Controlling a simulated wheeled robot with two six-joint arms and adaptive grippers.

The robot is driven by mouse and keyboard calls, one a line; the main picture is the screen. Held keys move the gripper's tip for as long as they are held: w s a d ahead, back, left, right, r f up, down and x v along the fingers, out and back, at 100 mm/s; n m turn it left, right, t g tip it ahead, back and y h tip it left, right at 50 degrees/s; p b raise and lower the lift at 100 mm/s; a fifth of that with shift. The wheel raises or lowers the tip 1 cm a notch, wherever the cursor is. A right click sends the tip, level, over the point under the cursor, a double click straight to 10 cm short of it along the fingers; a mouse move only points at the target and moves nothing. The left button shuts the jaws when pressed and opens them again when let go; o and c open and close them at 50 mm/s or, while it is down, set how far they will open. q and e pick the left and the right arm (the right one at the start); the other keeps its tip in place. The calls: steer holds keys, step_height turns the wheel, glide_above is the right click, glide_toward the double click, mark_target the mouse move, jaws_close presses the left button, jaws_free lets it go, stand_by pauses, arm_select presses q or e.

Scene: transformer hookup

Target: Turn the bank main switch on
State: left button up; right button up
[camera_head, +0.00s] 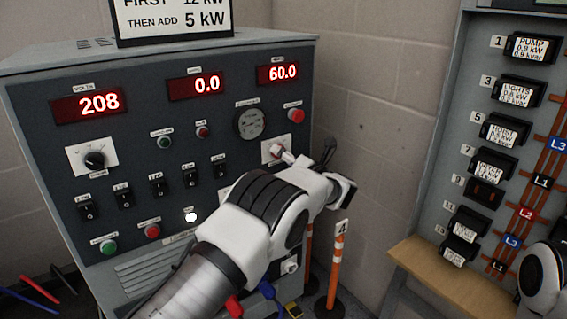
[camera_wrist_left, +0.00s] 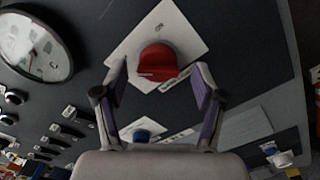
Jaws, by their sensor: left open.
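A red knob (camera_wrist_left: 158,62) with a raised bar sits on a white diamond-looking plate (camera_wrist_left: 185,25) in the left wrist view. My left gripper (camera_wrist_left: 162,76) is open, with one finger on each side of the knob; I cannot tell whether they touch it. In the head view a white switch plate (camera_head: 268,151) on the grey panel (camera_head: 222,125) is partly covered by my left gripper (camera_head: 303,156). Its knob is mostly hidden there. My right gripper is not in view.
A round gauge (camera_head: 250,123) and a red button (camera_head: 295,116) are close to the gripper. Red displays (camera_head: 100,103) read 208, 0.0 and 60.0. Black toggles (camera_head: 158,186) line the lower panel. A breaker board (camera_head: 450,110) and an orange post (camera_head: 337,265) stand at right.

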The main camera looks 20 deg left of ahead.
arm_select(q)
steer(key=shift+w+a+r, duration=0.15)
steer(key=shift+w+a, duration=0.1)
steer(key=shift+a, duration=0.15)
steer(key=c, duration=1.2)
steer(key=shift+o, duration=0.2)
